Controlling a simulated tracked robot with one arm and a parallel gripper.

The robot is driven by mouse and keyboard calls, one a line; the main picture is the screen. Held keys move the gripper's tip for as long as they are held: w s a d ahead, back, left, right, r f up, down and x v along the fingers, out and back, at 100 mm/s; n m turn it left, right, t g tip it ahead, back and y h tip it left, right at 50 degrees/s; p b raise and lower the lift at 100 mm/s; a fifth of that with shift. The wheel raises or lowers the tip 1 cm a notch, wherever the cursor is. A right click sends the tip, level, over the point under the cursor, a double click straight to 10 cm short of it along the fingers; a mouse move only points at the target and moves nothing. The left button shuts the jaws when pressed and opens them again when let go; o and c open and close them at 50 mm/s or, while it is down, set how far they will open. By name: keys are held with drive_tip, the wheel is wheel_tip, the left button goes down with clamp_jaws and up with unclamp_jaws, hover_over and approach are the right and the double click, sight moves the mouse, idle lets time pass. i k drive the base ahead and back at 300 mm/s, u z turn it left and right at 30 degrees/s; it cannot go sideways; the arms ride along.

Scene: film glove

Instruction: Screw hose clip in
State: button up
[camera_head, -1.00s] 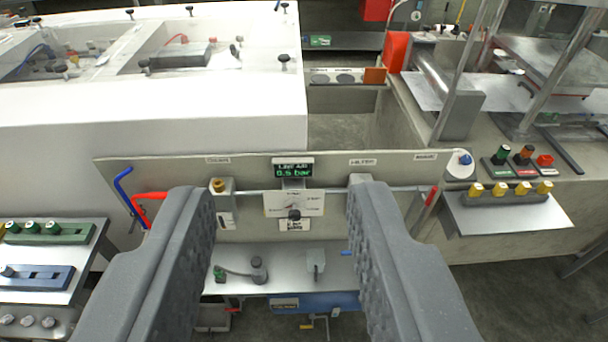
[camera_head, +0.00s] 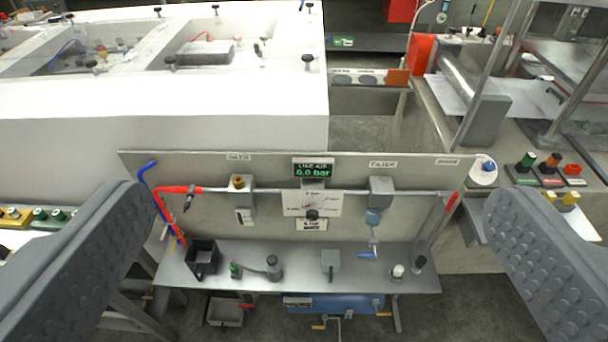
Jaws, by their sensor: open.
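My gripper (camera_head: 312,262) is open wide and empty, its two grey studded fingers at the left and right of the view. Between and beyond them is a grey panel (camera_head: 268,216) with a metal pipe (camera_head: 335,192) running across it. A red hose (camera_head: 165,205) and a blue hose (camera_head: 147,176) are at the pipe's left end. A small dark fitting (camera_head: 188,200) hangs there; I cannot tell whether it is the hose clip. The display (camera_head: 313,169) reads 0.0 bar. The gripper touches none of these.
A metal shelf (camera_head: 300,279) below the panel holds a black open box (camera_head: 203,256), a grey cylinder (camera_head: 273,268), a light grey block (camera_head: 330,261) and a small white-topped part (camera_head: 397,271). A blue tank (camera_head: 335,303) is underneath. A white bench (camera_head: 160,112) stands behind left.

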sight(187, 205)
drive_tip(key=u, duration=0.7)
